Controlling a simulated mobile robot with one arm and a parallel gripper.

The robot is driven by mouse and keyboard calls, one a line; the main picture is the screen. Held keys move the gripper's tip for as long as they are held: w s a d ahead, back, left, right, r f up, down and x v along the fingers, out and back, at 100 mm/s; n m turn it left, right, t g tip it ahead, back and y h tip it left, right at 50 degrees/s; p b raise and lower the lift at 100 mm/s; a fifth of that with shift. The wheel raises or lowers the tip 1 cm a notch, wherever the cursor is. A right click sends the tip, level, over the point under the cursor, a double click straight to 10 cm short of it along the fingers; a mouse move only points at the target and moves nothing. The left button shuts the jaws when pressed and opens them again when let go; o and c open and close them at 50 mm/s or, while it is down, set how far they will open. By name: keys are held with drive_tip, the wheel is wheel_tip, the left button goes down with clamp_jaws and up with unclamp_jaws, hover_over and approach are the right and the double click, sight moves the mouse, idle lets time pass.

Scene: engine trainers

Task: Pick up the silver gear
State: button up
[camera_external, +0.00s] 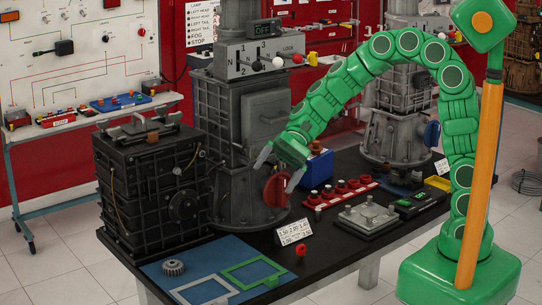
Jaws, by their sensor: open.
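A silver-grey gear (173,267) lies flat on the blue mat (211,249) at the front left of the black table. My gripper (278,168), at the end of my green arm, hangs in front of the grey gearbox column. Its two pale fingers are spread apart, with a red round knob (275,190) showing between them in the picture. I cannot tell whether the fingers touch the knob. The gripper is above, behind and to the right of the gear, well apart from it.
A grey frame (205,290) and a green frame (251,272) lie on the mat beside the gear. A black ribbed unit (150,190) stands just behind the mat. A white number card (293,232), a small red knob (301,249) and a metal plate (367,218) are to the right.

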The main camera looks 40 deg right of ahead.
sight(174, 262)
drive_tip(key=w+a+f+m+t+y, duration=0.35)
drive_tip(key=w+a+f+m, duration=0.65)
drive_tip(key=w+a+f, duration=0.5)
drive_tip(key=w+f+m, duration=0.1)
drive_tip(key=f, duration=0.3)
drive_tip(key=w+f+m+t+h, duration=0.1)
drive_tip(key=f+m, duration=0.1)
drive_tip(key=f, duration=0.2)
drive_tip(key=w+a+f+m+t, duration=0.1)
drive_tip(key=f, duration=0.3)
drive_tip(key=shift+w+m+t+h, duration=0.25)
drive_tip(key=shift+w+m+h, duration=0.05)
drive_tip(key=shift+m+h, duration=0.1)
drive_tip(key=shift+x, duration=1.25)
drive_tip(key=shift+w+x, duration=0.15)
drive_tip(key=shift+x, duration=0.85)
drive_tip(key=shift+w+x, duration=0.15)
drive_tip(key=shift+x, duration=0.85)
drive_tip(key=shift+a+f, duration=0.2)
drive_tip(key=shift+a, duration=0.25)
drive_tip(key=c, duration=1.3)
drive_tip(key=shift+c, duration=0.5)
drive_tip(key=shift+r, duration=0.1)
